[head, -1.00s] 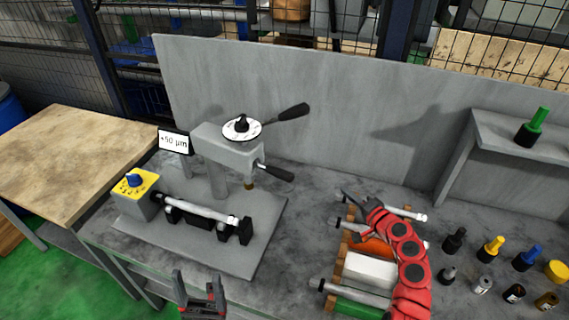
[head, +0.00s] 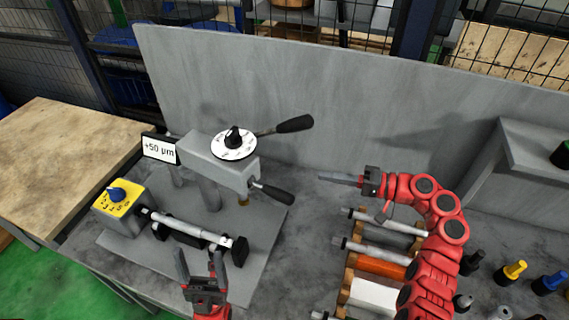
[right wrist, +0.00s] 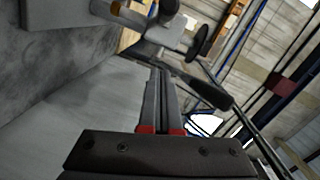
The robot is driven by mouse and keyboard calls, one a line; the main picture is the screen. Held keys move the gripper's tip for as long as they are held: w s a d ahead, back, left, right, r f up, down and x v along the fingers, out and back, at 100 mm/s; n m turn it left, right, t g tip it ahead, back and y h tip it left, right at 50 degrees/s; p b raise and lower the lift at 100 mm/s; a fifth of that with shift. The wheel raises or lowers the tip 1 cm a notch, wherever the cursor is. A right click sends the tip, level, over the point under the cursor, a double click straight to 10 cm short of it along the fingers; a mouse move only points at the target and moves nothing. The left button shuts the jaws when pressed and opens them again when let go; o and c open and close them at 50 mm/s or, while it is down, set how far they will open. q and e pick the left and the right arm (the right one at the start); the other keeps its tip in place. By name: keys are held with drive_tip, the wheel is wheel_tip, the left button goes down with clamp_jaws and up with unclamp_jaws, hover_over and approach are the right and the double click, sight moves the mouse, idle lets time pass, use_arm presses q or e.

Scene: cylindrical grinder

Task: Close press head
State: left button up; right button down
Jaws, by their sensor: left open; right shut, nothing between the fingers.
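The press head (head: 222,160) is a grey block on a post at the back of a grey base plate. It carries a white dial (head: 233,144) with a black knob and two black-handled levers, an upper one (head: 294,124) and a lower one (head: 274,192). A metal shaft (head: 190,229) lies on black supports below it. My left gripper (head: 200,262) is open and empty in front of the plate. My right gripper (head: 340,179) is shut and empty, right of the levers and apart from them. In the right wrist view its fingers (right wrist: 160,95) point toward black handles.
A sign reading +50 µm (head: 159,149) and a yellow box with a blue knob (head: 118,199) stand at the left. A rack with several shafts (head: 375,265) lies below my right arm. A grey panel (head: 330,100) stands behind.

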drive_tip(key=a+f+p, duration=0.1)
drive_tip(key=a+p, duration=0.6)
drive_tip(key=a, duration=0.4)
drive_tip(key=shift+s+a+f, duration=0.25)
drive_tip(key=shift+s+f, duration=0.05)
drive_tip(key=shift+s, duration=0.05)
